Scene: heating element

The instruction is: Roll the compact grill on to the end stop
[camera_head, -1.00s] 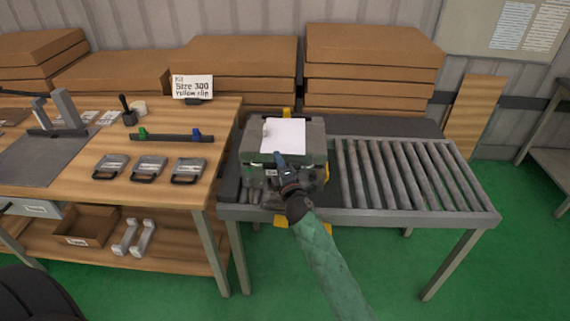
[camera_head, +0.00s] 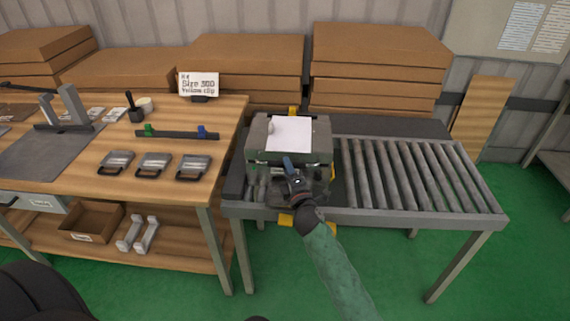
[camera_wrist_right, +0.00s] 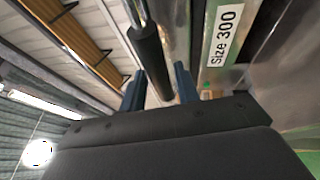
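The compact grill appears to be the grey box (camera_head: 262,151) with a white sheet on its lid, at the left part of the roller conveyor (camera_head: 420,180). My right gripper (camera_head: 288,163) is at its front side. In the right wrist view, a black round bar (camera_wrist_right: 151,60) lies between the two blue fingers of my right gripper (camera_wrist_right: 160,85). The fingers look spread, with a narrow gap beside the bar. A "Size 300" label (camera_wrist_right: 222,38) shows near them. I cannot clearly pick out the end stop. My left gripper is out of view.
Rollers right of the box are clear. Yellow parts (camera_head: 286,220) show at the conveyor's front edge below the box. A wooden bench (camera_head: 225,130) on the left carries several grey handled plates (camera_head: 154,165) and a sign (camera_head: 198,85). Cardboard boxes (camera_head: 375,70) stand behind.

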